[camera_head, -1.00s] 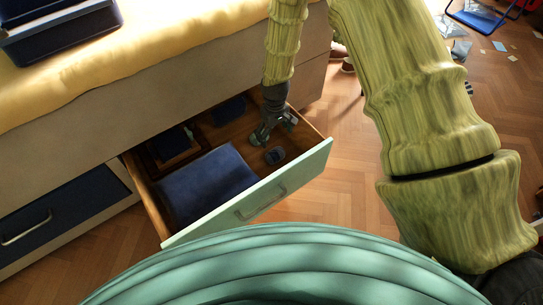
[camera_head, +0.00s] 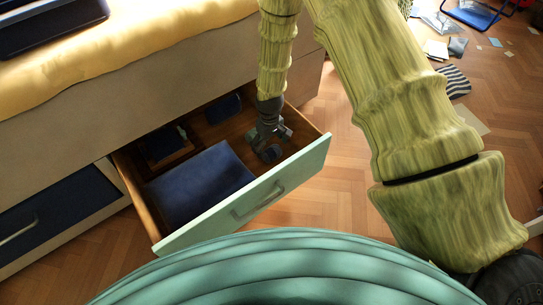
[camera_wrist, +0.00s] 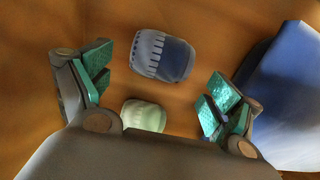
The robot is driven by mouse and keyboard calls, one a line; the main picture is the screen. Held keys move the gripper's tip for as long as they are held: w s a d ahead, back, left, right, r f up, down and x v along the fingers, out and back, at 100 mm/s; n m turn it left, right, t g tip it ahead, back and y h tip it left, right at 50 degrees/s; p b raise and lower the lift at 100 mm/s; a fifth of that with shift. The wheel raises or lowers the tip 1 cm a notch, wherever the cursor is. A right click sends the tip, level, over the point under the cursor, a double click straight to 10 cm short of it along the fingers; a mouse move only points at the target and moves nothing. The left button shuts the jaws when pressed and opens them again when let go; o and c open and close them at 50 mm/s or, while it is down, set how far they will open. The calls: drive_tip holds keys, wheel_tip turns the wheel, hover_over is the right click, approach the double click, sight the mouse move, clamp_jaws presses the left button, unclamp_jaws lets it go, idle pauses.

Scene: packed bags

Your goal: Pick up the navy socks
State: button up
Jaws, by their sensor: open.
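The navy socks (camera_wrist: 163,56) are a rounded roll with a pale ribbed band, lying on the wooden floor of the open drawer (camera_head: 250,203). In the head view they (camera_head: 271,153) show partly under my gripper (camera_head: 268,142). In the wrist view my gripper (camera_wrist: 160,76) is open and empty, with its teal-padded fingers spread to either side. The navy socks lie between and beyond the fingertips, apparently untouched. A pale green roll (camera_wrist: 143,115) lies nearer the palm, also between the fingers; my gripper hides it in the head view.
A large folded blue cloth (camera_head: 200,184) fills the drawer's front left. A small wooden box (camera_head: 166,147) and a dark blue item (camera_head: 222,108) lie behind it. The drawer walls surround my gripper. A bed with a yellow cover (camera_head: 150,42) stands above. Papers and striped cloth (camera_head: 453,82) litter the floor.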

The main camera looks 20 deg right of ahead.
sight(270, 149)
wheel_tip(270, 149, down, 4)
drive_tip(key=shift+s+r+b, duration=0.15)
drive_tip(key=shift+r+b, duration=0.05)
drive_tip(key=shift+b, duration=0.7)
drive_tip(key=shift+r, duration=0.1)
drive_tip(key=c, duration=1.1)
drive_tip(key=shift+r, duration=0.1)
